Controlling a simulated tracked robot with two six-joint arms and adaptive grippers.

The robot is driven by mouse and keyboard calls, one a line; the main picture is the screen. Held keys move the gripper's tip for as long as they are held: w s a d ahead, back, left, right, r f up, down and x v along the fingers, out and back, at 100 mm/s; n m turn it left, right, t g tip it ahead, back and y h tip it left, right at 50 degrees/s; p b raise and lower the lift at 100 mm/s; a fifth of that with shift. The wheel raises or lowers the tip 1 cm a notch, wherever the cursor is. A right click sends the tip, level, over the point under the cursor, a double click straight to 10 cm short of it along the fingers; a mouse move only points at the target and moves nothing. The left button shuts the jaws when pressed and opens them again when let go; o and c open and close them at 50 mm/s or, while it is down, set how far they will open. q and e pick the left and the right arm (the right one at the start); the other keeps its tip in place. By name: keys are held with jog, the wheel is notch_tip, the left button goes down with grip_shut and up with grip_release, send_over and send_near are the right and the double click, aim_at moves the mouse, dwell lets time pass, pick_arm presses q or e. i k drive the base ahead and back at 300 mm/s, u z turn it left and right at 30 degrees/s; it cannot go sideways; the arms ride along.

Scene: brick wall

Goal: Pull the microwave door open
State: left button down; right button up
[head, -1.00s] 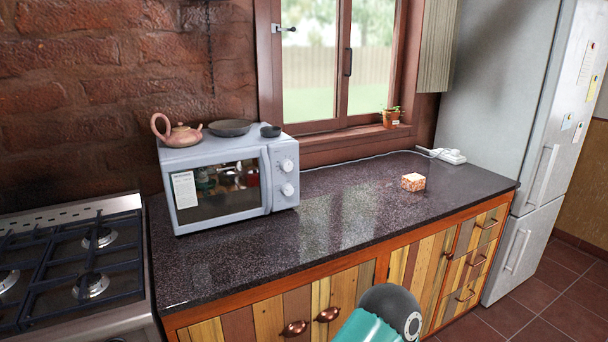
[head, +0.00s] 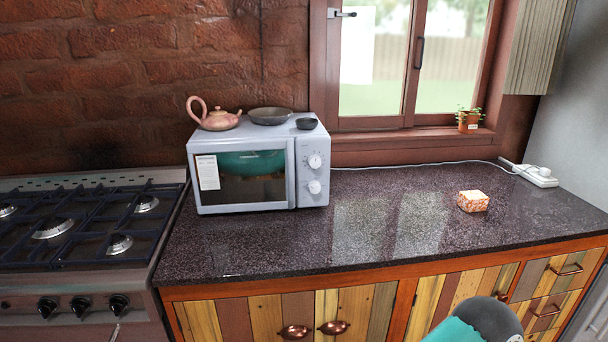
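The light blue-grey microwave (head: 309,158) stands on the dark speckled counter, left of the window. Its door (head: 243,174) is shut, with a dark glass pane and a white label on its left part. A pale vertical handle (head: 291,173) runs along the door's right side, beside two round knobs on the panel. A teal reflection shows in the glass. A teal and dark grey part of my arm shows at the bottom right, well away from the microwave. Neither gripper is in view.
A pink teapot (head: 219,117), a dark plate (head: 270,116) and a small dark bowl (head: 307,123) sit on the microwave. A gas stove (head: 75,285) stands to the left. An orange-white block (head: 473,201) and a power strip (head: 533,175) lie on the right. The counter (head: 260,245) before the microwave is clear.

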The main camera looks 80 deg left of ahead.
aim_at(256, 174)
jog(key=u, duration=3.1)
jog(key=k, duration=0.1)
jog(key=z, duration=2.6)
jog(key=i, duration=0.2)
jog(key=z, duration=2.75)
jog(key=k, duration=0.6)
jog(key=u, duration=5.6)
